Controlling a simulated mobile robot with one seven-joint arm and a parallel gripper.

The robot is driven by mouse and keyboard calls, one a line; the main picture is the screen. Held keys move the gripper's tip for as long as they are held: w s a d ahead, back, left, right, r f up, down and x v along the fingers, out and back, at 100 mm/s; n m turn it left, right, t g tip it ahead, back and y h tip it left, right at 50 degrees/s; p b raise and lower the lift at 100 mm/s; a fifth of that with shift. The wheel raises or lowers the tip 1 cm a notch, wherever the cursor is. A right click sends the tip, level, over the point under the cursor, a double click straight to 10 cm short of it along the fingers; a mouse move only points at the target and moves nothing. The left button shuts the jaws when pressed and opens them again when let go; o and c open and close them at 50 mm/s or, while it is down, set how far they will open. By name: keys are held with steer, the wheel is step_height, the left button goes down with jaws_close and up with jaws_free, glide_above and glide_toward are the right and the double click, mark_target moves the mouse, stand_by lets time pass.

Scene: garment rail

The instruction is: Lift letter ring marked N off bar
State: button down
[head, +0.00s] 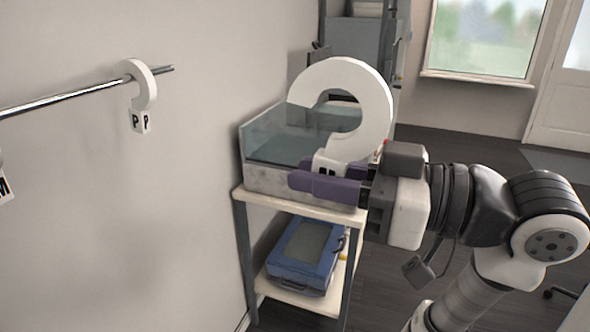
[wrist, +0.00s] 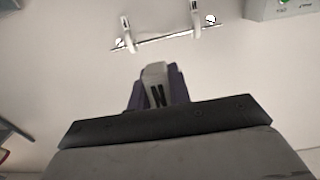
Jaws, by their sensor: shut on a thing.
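The letter ring marked N (head: 372,95) is a large white open hook with a block at its lower end. My gripper (head: 328,185) is shut on that block, with purple fingers on both sides of it. The ring stands upright above the fingers, clear of the bar. In the wrist view the N shows on the block (wrist: 157,92) between the fingers (wrist: 158,88). The metal bar (head: 75,97) is on the wall at the left, well apart from the ring. It also shows at the top of the wrist view (wrist: 165,38).
A ring marked P (head: 140,98) hangs near the bar's free end. A ring marked M (head: 5,186) is cut off at the left edge. A shelf unit (head: 300,207) with a glass-sided tank (head: 262,180) and a blue case (head: 305,254) stands behind my gripper.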

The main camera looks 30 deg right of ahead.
steer(key=v, duration=0.7)
steer(key=shift+s+d, duration=0.2)
steer(key=shift+s, duration=0.05)
stand_by(0.3)
